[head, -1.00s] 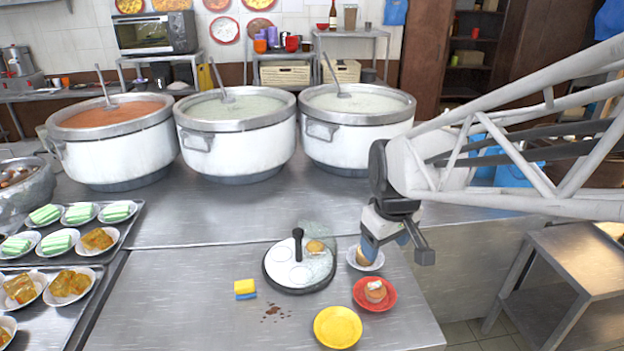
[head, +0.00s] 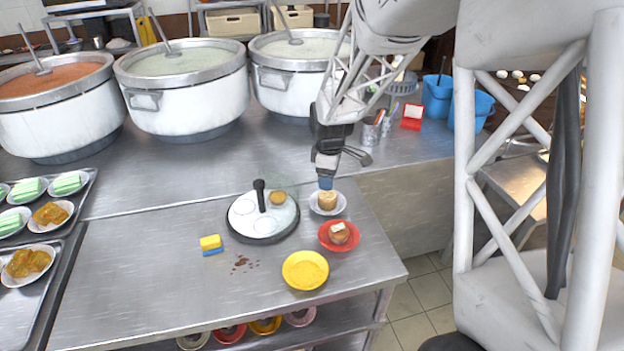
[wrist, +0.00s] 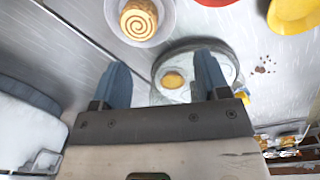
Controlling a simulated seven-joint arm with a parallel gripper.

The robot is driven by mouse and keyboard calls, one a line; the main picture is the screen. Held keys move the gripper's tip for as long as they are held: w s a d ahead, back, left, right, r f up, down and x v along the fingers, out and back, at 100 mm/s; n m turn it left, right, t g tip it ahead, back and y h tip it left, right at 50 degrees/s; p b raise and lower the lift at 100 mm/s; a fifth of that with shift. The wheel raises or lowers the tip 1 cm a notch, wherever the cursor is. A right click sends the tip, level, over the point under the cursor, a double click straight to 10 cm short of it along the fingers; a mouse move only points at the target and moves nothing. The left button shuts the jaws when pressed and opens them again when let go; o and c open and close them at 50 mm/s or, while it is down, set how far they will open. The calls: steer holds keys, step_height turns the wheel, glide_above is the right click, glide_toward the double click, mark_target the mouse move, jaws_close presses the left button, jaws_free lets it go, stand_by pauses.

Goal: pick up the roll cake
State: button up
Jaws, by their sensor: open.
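The roll cake (head: 327,201), a pale cylinder, stands on a white plate (head: 341,209) near the right edge of the steel counter. In the wrist view its top shows a brown spiral (wrist: 138,19), and it lies beyond my fingertips, toward the top edge. My gripper (head: 325,184) is just above and behind the roll cake in the head view. In the wrist view my gripper (wrist: 162,75) has its two blue fingers spread apart with nothing between them. I cannot tell the exact height gap to the cake.
A red plate (head: 325,243) with a brown cake and a yellow plate (head: 305,270) stand nearer the front. A round griddle (head: 240,224) with a black handle is left of the roll cake. A sponge (head: 211,244) lies farther left. Large stockpots (head: 185,95) line the back.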

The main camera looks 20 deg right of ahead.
steer(key=n, duration=0.2)
glide_above(328, 196)
step_height(328, 196, down, 6)
steer(key=shift+w+a+r, duration=0.1)
steer(key=shift+w+r, duration=0.05)
steer(key=shift+r, duration=0.05)
steer(key=shift+f, duration=0.1)
steer(key=shift+f, duration=1.15)
steer(key=shift+f, duration=0.15)
steer(key=shift+f, duration=2.5)
steer(key=shift+f, duration=0.1)
steer(key=c, duration=0.6)
